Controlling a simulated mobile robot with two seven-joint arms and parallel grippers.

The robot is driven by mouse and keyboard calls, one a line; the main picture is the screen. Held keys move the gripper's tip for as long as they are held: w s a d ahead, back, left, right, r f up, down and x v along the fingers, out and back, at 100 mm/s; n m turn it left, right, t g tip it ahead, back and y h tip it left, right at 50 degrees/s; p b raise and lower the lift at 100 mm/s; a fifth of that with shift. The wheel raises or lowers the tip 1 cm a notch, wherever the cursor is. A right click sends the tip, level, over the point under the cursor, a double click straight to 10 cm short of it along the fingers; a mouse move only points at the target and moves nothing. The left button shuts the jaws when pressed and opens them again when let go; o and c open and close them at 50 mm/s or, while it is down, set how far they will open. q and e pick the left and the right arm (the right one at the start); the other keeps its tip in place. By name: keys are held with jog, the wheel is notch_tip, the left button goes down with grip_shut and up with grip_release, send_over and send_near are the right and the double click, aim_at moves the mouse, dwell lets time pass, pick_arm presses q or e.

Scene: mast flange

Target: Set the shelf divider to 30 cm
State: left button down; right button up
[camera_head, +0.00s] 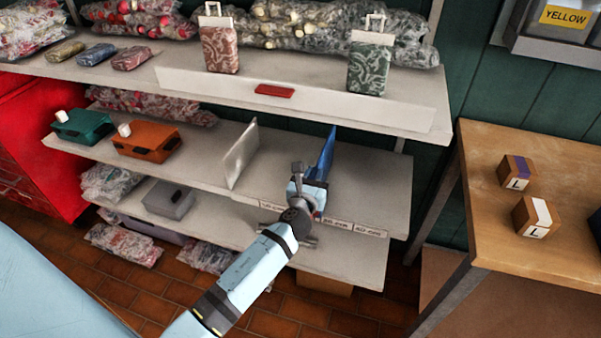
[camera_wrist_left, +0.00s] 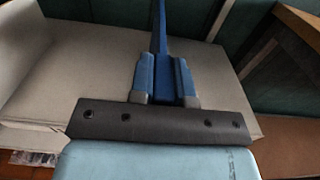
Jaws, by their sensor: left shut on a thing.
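The blue shelf divider (camera_head: 325,155) stands on the middle shelf (camera_head: 375,175), right of its centre. My left gripper (camera_head: 318,180) is at the divider's front end, shut on it. In the left wrist view the divider (camera_wrist_left: 162,35) runs away edge-on between the two fingers of the gripper (camera_wrist_left: 162,75). The shelf's front edge carries small white labels (camera_head: 370,230), too small to read surely; my wrist covers part of this edge. The divider's foot is partly hidden, so its exact mark cannot be told. My right gripper is not in view.
A pale upright panel (camera_head: 242,155) stands left of the divider. Orange (camera_head: 146,141) and teal (camera_head: 84,126) boxes sit further left. The upper shelf (camera_head: 330,98) overhangs behind. A wooden table (camera_head: 530,250) stands at the right. The middle shelf right of the divider is clear.

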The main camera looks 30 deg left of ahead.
pick_arm(q)
jog(key=shift+w+d, duration=0.15)
jog(key=shift+d, duration=0.5)
jog(key=shift+w+d, duration=0.15)
jog(key=shift+d, duration=0.45)
jog(key=c, duration=1.1)
grip_release()
jog(key=shift+s, duration=0.1)
jog(key=v, duration=1.3)
jog(key=shift+s, duration=0.35)
jog(key=shift+f, duration=0.15)
